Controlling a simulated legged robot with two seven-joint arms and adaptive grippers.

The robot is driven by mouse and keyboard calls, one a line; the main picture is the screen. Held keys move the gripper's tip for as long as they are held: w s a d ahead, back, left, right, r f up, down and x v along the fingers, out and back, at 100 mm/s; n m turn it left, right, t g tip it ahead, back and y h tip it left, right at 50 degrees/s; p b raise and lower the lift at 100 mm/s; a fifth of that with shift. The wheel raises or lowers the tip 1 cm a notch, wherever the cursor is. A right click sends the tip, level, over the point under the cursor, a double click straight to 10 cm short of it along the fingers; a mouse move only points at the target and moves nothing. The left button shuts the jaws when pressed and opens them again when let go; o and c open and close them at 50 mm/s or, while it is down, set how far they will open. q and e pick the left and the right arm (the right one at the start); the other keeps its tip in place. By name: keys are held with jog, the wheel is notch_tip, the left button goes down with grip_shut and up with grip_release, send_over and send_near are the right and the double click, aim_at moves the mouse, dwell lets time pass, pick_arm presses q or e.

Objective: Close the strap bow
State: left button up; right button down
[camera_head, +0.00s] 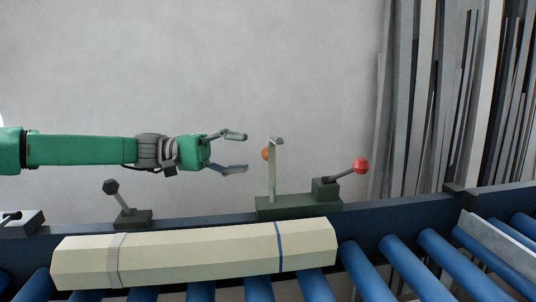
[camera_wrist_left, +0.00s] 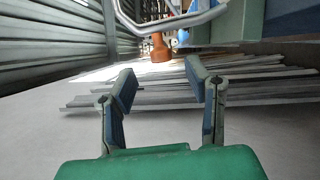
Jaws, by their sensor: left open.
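The strap bow (camera_head: 273,172) is a thin pale bar standing upright on a dark green base (camera_head: 300,205), with an orange knob (camera_head: 265,154) near its upper part. In the left wrist view a pale curved bar (camera_wrist_left: 172,22) crosses the top, with the orange knob (camera_wrist_left: 160,50) just below it. My left gripper (camera_head: 246,152) is open and empty, level with the knob and a little left of it, fingers pointing at the bow. Its fingers also show in the left wrist view (camera_wrist_left: 160,82). My right gripper is not in view.
A red-knobbed lever (camera_head: 360,166) rises right of the bow. A black-knobbed lever (camera_head: 113,188) stands below my left arm. A cream bundle (camera_head: 195,254) with a blue band (camera_head: 279,246) lies across the blue rollers (camera_head: 408,264). Tall profiles (camera_head: 424,90) lean at the right.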

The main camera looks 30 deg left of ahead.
aim_at(265, 154)
pick_arm(q)
jog(key=x, duration=0.5)
jog(key=shift+w+d+f, duration=0.1)
jog(key=shift+w+d, duration=0.1)
jog(key=shift+d, duration=0.05)
jog(key=shift+w, duration=0.1)
jog(key=shift+w+a+f, duration=0.1)
jog(key=shift+a+f, duration=0.05)
jog(key=shift+a, duration=0.25)
jog(key=shift+d, duration=0.85)
jog(key=c, duration=0.3)
jog(key=shift+d+r, duration=0.25)
jog(key=shift+d, duration=0.15)
jog(key=c, duration=0.7)
jog(key=shift+d, duration=0.1)
jog(key=shift+w+a+f, duration=0.15)
jog(key=shift+a, duration=0.15)
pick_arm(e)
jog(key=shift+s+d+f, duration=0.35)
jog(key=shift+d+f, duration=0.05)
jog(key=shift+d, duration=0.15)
